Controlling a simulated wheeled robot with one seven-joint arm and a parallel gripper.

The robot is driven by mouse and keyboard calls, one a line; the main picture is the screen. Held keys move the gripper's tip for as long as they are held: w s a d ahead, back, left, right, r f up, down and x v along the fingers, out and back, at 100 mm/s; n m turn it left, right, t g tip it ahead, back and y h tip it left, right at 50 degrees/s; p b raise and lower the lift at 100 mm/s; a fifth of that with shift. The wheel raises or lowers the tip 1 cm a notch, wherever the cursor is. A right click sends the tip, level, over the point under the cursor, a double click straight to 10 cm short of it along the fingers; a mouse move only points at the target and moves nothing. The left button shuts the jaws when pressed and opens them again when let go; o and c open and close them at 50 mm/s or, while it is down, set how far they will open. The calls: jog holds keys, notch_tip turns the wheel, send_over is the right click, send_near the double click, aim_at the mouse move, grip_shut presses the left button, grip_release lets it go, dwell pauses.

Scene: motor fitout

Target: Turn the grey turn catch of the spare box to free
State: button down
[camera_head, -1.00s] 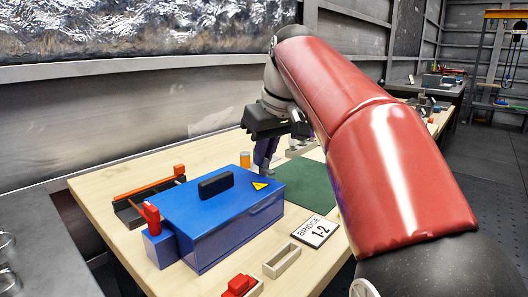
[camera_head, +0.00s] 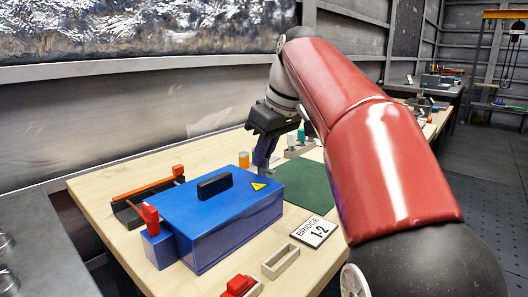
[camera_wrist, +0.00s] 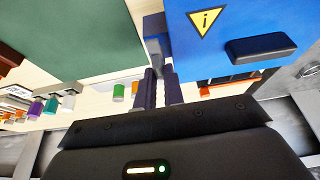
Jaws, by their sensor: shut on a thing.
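The blue spare box (camera_head: 232,222) stands on the wooden bench, with a black handle and a yellow warning triangle on its lid. It also shows at the upper right of the wrist view (camera_wrist: 215,60). My gripper (camera_head: 264,160) points down at the box's far right end. In the wrist view, its two fingers (camera_wrist: 160,82) are closed around a grey piece, which looks like the grey turn catch (camera_wrist: 161,64), beside a small blue block on the box's side. The fingers hide much of the catch, so its exact angle cannot be told.
A red lever (camera_head: 151,218) stands at the box's near left end. A black tray with an orange bar (camera_head: 145,190) lies behind it. A green mat (camera_head: 308,187), a "BRIDGE 1-2" sign (camera_head: 314,232) and an orange cylinder (camera_head: 244,161) are nearby.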

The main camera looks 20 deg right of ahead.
jog(key=c, duration=1.5)
grip_release()
jog(key=v, duration=0.7)
jog(key=shift+r, duration=0.4)
jog(key=shift+s+d, duration=0.1)
jog(key=shift+s, duration=0.05)
